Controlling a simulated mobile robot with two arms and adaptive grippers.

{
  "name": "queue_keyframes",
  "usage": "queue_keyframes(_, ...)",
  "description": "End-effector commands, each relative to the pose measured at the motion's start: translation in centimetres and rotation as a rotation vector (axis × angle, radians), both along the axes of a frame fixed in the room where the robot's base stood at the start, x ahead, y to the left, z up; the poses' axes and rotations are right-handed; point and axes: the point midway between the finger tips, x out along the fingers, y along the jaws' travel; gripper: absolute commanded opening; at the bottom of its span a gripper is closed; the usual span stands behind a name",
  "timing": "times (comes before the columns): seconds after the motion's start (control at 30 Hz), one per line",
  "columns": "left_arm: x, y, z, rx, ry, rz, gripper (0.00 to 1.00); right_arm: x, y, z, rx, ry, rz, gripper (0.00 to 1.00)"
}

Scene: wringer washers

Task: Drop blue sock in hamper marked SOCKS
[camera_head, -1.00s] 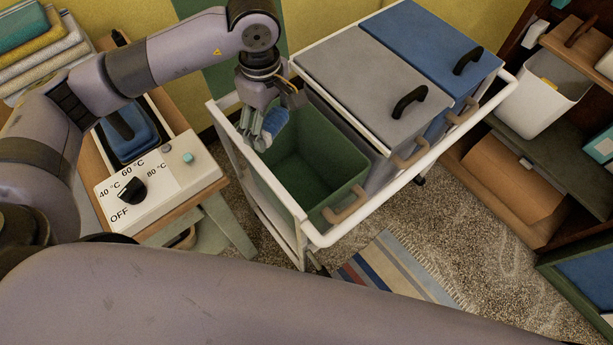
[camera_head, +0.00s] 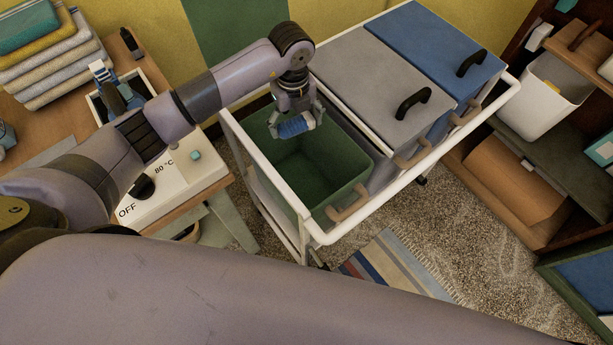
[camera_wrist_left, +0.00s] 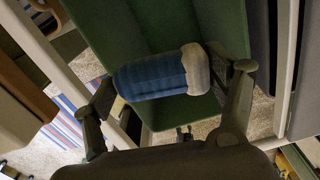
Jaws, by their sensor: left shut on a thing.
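My left gripper (camera_head: 296,122) is shut on the blue sock (camera_head: 294,127), a rolled blue bundle with a pale end. It hangs over the open green hamper (camera_head: 345,175), near its back left part. In the left wrist view the sock (camera_wrist_left: 150,77) lies across between the two fingers, with the green hamper wall (camera_wrist_left: 130,30) behind it. The hamper's inside looks empty where it shows. No SOCKS label is readable in these frames. My right gripper does not show.
The green hamper sits in a white-railed cart (camera_head: 415,158) beside a grey-lidded hamper (camera_head: 375,80) and a blue-lidded hamper (camera_head: 435,45). A control panel (camera_head: 180,175) stands left of the cart. Folded towels (camera_head: 50,60) are stacked at the far left. Shelves stand at the right.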

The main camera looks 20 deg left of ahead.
Motion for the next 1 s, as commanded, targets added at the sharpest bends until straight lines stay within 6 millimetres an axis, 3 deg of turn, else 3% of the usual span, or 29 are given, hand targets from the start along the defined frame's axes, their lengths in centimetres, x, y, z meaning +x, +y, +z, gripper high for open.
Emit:
queue_keyframes(0.23,0.1,-0.1,-1.2,0.0,-0.001,0.226,0.56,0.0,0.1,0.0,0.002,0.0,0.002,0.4)
queue_keyframes(0.47,0.1,-0.1,-2.8,0.0,-0.001,0.239,0.56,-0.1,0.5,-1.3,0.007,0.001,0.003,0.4)
queue_keyframes(0.8,0.1,-0.1,-6.7,0.0,-0.001,0.236,0.56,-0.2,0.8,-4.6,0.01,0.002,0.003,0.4)
queue_keyframes(1.0,0.1,-0.1,-7.2,0.0,-0.001,0.236,0.56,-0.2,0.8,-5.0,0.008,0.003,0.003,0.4)
